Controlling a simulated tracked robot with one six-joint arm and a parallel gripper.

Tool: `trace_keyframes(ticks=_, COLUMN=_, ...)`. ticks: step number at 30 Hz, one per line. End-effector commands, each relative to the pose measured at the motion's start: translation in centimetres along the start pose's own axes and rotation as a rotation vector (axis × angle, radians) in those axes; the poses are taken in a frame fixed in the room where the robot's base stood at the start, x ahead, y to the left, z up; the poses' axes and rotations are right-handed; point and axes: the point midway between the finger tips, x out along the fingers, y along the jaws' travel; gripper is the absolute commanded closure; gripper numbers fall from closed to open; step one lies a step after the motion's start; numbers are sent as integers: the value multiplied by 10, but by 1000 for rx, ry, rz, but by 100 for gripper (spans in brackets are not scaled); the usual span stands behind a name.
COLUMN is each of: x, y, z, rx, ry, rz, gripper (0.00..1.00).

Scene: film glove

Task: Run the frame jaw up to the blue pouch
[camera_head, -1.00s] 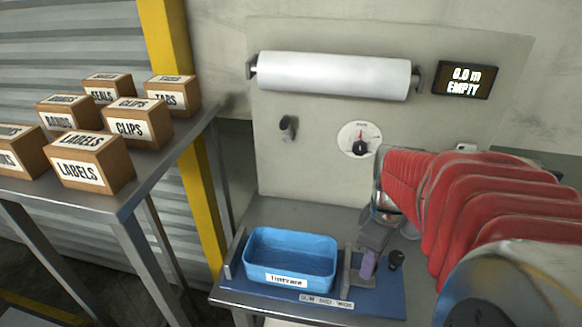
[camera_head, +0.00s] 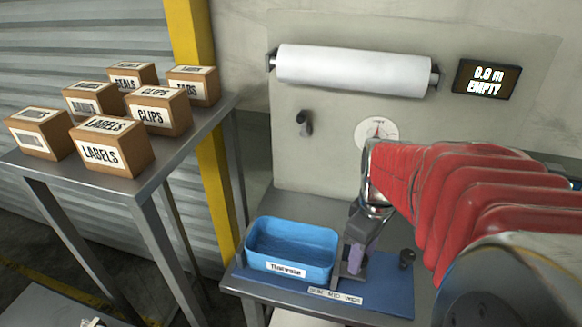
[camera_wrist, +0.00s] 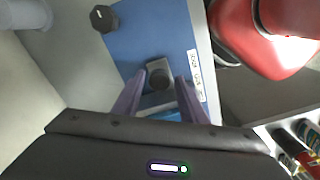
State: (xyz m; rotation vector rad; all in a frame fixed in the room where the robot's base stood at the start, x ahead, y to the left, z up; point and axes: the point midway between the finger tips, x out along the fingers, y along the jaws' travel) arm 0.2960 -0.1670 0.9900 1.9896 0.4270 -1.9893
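The blue thing in the head view is an open-topped, box-shaped blue container (camera_head: 291,274) with a white label, lying on the blue bed. I see no other blue pouch. A grey upright jaw (camera_head: 340,268) stands close against its right side; any gap is too small to tell. My gripper (camera_head: 357,258) points down at the jaw, its purple fingers beside the upright. Narrow gaps seem to show beside the knob. Contact is unclear.
A dark knob (camera_head: 407,258) stands on the bed to the right, also in the wrist view (camera_wrist: 103,18). A white roll (camera_head: 350,70), a dial (camera_head: 376,131) and a display reading EMPTY (camera_head: 487,78) are on the back panel. Several labelled boxes (camera_head: 110,146) fill the left table.

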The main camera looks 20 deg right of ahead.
Motion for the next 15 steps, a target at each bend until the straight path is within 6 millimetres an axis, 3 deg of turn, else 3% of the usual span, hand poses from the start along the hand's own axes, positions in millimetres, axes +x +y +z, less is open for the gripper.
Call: trace_keyframes(ticks=15, x=-9, y=1, z=0, rx=1, ry=1, rz=3, gripper=55)
